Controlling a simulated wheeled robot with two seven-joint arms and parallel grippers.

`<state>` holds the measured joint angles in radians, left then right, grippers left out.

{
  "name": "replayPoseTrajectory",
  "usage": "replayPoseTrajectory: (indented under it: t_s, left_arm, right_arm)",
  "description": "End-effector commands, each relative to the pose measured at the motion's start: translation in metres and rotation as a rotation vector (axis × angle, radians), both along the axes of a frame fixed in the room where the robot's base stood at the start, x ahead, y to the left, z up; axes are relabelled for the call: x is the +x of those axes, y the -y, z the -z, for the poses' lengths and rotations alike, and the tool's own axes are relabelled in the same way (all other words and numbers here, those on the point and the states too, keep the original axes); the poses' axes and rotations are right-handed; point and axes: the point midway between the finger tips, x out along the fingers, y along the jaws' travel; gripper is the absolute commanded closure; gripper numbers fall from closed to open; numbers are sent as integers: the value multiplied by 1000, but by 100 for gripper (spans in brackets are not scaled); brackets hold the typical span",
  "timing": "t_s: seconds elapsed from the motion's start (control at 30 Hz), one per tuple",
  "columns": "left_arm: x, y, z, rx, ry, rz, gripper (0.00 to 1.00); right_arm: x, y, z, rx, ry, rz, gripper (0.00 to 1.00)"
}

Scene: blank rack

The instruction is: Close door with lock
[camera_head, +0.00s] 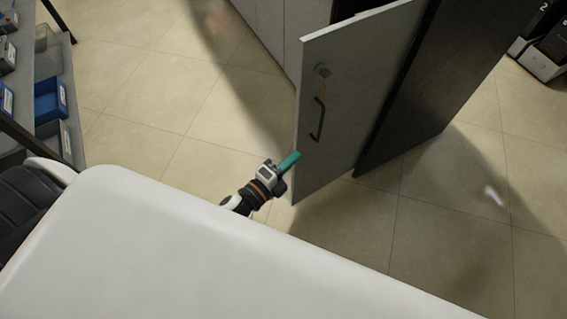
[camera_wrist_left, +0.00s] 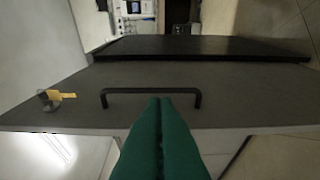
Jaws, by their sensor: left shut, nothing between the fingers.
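The grey door (camera_head: 346,90) stands open in the head view, its free edge toward me. A dark bar handle (camera_head: 318,120) and a lock with a yellowish tag (camera_head: 323,72) above it are on its face. My left gripper (camera_head: 291,160) has green fingers and is shut and empty, close to the door's free edge, below the handle. In the left wrist view the shut fingertips (camera_wrist_left: 160,101) overlap the middle of the handle (camera_wrist_left: 120,91); I cannot tell whether they touch it. The lock (camera_wrist_left: 50,99) with its tag shows at the left there. My right gripper is not in view.
A dark panel (camera_head: 440,80) stands behind the door on the right. A shelf with blue bins (camera_head: 50,103) is at the far left. A box of dark items (camera_head: 540,60) is at the top right. The tiled floor (camera_head: 150,105) between shelf and door is clear.

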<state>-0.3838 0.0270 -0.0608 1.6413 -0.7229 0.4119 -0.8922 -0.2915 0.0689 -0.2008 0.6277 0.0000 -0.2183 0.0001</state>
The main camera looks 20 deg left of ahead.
Motion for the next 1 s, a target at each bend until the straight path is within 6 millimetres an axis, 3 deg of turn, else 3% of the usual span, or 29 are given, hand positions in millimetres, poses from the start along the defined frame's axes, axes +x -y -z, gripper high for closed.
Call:
replayPoseTrajectory:
  t_s: [0.23,0.3,0.57,1.0]
  left_arm:
    - [52,18,-1,-3,1,-1,100]
    - [58,8,-1,2,-3,-1,100]
    - [71,-14,1,-3,-3,-1,100]
    - [73,-17,1,-2,-3,1,100]
  right_arm:
    - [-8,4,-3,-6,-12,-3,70]
    - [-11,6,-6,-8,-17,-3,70]
    - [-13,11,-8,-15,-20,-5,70]
    - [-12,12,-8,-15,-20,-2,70]
